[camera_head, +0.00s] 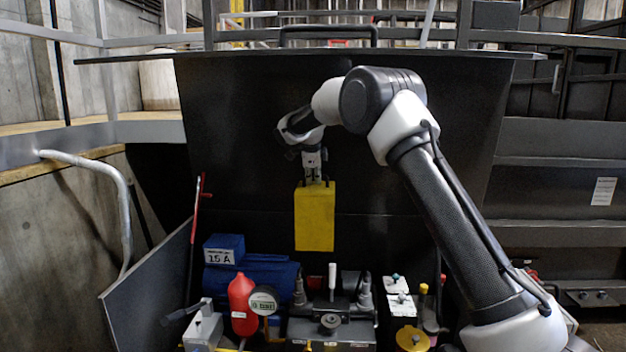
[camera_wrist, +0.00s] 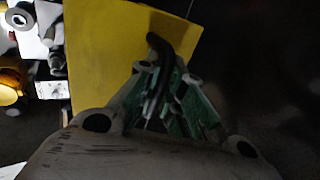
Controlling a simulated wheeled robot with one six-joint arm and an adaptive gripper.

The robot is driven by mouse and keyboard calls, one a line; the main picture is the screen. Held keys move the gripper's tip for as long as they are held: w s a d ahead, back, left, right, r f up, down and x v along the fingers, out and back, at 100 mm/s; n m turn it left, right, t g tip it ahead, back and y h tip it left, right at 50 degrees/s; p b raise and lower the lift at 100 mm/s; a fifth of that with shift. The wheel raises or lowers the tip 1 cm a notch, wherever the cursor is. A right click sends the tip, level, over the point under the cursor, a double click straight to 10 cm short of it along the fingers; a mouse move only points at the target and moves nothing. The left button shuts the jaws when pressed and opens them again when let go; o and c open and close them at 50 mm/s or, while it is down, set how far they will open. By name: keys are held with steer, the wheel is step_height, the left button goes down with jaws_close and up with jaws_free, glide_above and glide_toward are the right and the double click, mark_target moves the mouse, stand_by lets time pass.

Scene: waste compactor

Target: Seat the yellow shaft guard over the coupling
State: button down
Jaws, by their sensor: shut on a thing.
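The yellow shaft guard (camera_head: 315,222) hangs upright from my gripper (camera_head: 313,176) in the head view, in front of the dark compactor wall. My gripper is shut on the guard's top. The guard is in the air above the power unit, with a gap below its lower edge. In the wrist view the guard (camera_wrist: 100,50) fills the left and middle, and a dark curved handle lies between my gripper's fingers (camera_wrist: 160,85). The coupling cannot be made out; it may be hidden among the parts below the guard.
A blue motor (camera_head: 262,274) with a "15 A" box is at lower left, beside a red bottle (camera_head: 241,303) and a gauge (camera_head: 263,301). A valve block with an upright white lever (camera_head: 332,276) stands below the guard. A yellow cap (camera_head: 412,339) is at lower right.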

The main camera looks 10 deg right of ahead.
steer(key=shift+w+d+r, duration=0.1)
steer(key=shift+w+d, duration=0.15)
steer(key=shift+w, duration=0.7)
steer(key=shift+w+d, duration=0.25)
steer(key=shift+w, duration=0.65)
steer(key=shift+w+d+r, duration=0.1)
steer(key=shift+w+d, duration=0.15)
steer(key=shift+w, duration=0.7)
steer(key=shift+w+d, duration=0.15)
steer(key=shift+w, duration=0.4)
steer(key=shift+w+f, duration=0.15)
steer(key=shift+f, duration=18.75)
steer(key=c, duration=1.5)
jaws_free()
steer(key=shift+o, duration=0.2)
